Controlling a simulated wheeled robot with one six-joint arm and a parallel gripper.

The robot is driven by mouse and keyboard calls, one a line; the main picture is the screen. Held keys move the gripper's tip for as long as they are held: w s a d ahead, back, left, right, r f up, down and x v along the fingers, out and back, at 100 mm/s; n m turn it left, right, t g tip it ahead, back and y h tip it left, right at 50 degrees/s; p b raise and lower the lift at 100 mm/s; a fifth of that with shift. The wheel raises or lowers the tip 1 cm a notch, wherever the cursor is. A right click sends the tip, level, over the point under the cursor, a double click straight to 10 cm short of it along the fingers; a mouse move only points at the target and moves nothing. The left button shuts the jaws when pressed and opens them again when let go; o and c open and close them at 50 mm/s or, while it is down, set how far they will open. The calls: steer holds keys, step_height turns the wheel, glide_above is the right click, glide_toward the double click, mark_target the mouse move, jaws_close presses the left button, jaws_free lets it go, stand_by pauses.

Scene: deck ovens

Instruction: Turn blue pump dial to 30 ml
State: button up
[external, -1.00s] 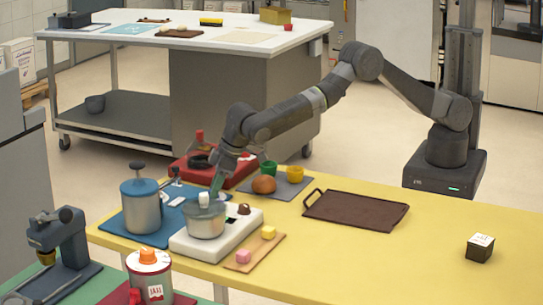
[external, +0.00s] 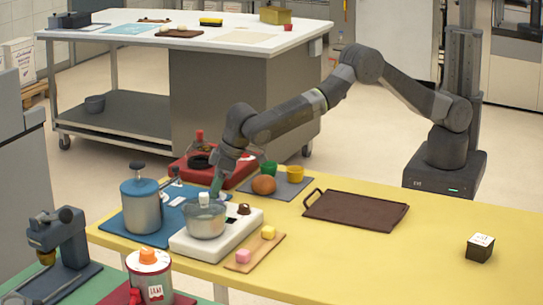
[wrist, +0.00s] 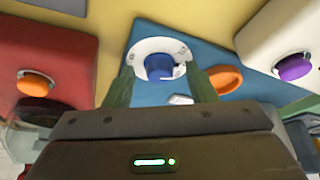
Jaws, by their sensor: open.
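The blue dial (wrist: 160,67) shows in the wrist view, set in a white ring with dark markings on a blue surface (wrist: 205,55). The markings are too small to read. My gripper (wrist: 160,76) is open, with one green finger on each side of the dial. I cannot tell whether the fingers touch it. In the external view my gripper (external: 217,186) points down behind the glass pot on the white unit (external: 188,241). The dial is hidden there.
A red unit with an orange dial (wrist: 35,83) is left in the wrist view, and a purple dial (wrist: 292,67) right. An orange oval piece (wrist: 226,79) lies close to the right finger. A grey canister (external: 141,208) stands nearby. The yellow table's right side is mostly clear.

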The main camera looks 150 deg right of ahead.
steer(key=shift+r, duration=0.1)
steer(key=b+v, duration=0.1)
steer(key=v, duration=1.2)
steer(key=shift+r, duration=0.3)
steer(key=shift+a+f, duration=0.1)
steer(key=shift+f, duration=0.05)
steer(key=p+x, duration=0.1)
steer(key=x, duration=1.2)
steer(key=shift+f, duration=0.25)
steer(key=shift+r, duration=0.15)
